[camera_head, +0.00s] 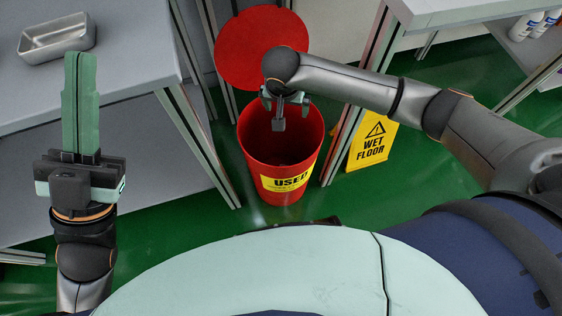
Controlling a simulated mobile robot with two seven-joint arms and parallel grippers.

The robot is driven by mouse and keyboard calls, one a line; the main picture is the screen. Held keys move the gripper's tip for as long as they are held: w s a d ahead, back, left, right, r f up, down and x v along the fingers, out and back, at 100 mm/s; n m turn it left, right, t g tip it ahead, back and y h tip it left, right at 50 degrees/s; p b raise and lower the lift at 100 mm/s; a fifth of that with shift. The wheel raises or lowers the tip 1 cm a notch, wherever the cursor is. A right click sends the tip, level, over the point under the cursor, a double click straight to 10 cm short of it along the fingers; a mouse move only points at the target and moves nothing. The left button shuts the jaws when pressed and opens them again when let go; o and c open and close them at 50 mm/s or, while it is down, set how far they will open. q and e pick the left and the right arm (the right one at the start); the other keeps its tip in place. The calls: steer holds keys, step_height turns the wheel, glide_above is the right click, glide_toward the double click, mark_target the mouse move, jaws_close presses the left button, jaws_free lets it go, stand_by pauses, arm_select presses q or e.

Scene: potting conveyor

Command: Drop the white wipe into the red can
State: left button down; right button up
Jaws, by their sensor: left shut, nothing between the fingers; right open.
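The red can (256,145) stands open on the green floor between two tables. A yellow label (290,181) reading "USED" is on its front. Its round red lid (262,45) is tilted up behind it. My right gripper (286,101) is over the can's mouth, pointing down, with its fingers apart. A small grey piece shows between the fingers; I cannot tell what it is. My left gripper (80,105) is shut and empty, pointing up beside the left table. I do not see the white wipe; the can's inside is dark and partly hidden.
A metal tray (57,47) sits on the left table (125,65). A yellow wet floor sign (372,142) stands right of the can. Another table (455,12) is at the upper right, with white bottles (527,26) beside it. Green floor lies clear around the can's front.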

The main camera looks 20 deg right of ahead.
arm_select(q)
step_height(320, 180, up, 4)
steer(key=m+p, duration=0.1)
steer(key=p, duration=0.2)
steer(key=w+a+f+n+y+p, duration=0.1)
steer(key=w+f+n+y, duration=0.4)
steer(key=f, duration=0.3)
steer(key=shift+a+g+y, duration=0.2)
steer(key=shift+g+y, duration=0.1)
steer(key=shift+y, duration=0.6)
arm_select(e)
steer(key=v, duration=1.1)
